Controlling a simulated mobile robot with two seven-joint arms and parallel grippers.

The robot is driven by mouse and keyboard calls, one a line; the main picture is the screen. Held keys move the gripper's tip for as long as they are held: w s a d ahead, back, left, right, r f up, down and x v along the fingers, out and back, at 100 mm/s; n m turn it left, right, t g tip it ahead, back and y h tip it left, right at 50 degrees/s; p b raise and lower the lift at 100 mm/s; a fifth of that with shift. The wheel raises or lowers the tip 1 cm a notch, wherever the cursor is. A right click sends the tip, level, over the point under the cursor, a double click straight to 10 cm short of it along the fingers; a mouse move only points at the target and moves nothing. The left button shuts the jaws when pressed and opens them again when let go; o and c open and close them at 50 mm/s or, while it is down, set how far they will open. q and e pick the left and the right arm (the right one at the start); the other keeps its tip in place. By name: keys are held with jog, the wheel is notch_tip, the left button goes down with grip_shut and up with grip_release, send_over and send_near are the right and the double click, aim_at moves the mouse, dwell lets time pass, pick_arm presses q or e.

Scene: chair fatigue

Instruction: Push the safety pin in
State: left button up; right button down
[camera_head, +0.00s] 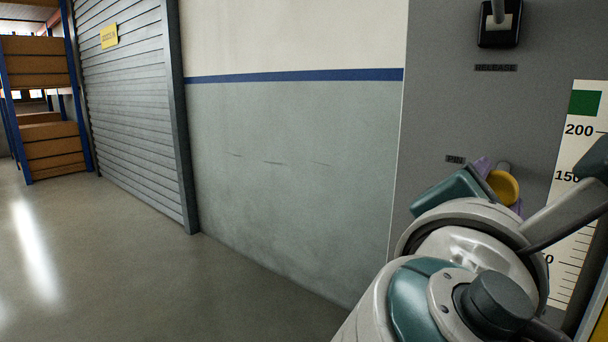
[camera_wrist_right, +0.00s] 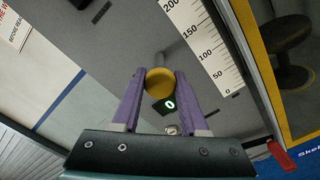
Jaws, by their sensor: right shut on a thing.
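The safety pin's round yellow knob (camera_head: 503,188) is at the grey panel (camera_head: 480,110), beside the small "PIN" label (camera_head: 455,159). A short grey shaft shows behind the knob. In the right wrist view the knob (camera_wrist_right: 159,82) sits between the purple fingertips of my right gripper (camera_wrist_right: 160,80). That gripper is shut on the knob, one finger on each side. In the head view my right gripper (camera_head: 499,186) is partly hidden by its own wrist and arm. How deep the pin sits in the panel cannot be told. My left gripper is not in view.
A release handle (camera_head: 499,25) is higher on the panel. A white scale (camera_head: 577,160) stands to the right. In the wrist view, a display reading 0 (camera_wrist_right: 169,104) is close by the knob, and a yellow frame (camera_wrist_right: 251,62) borders a dark chair (camera_wrist_right: 290,35). Open floor lies left.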

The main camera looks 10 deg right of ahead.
dwell(0.4)
jog(key=shift+w+d, duration=0.1)
jog(key=shift+d, duration=0.05)
jog(key=p+x, duration=0.1)
jog(key=x, duration=0.2)
jog(key=shift+w+d, duration=0.1)
jog(key=shift+w, duration=0.05)
jog(key=shift+c, duration=2.1)
grip_release()
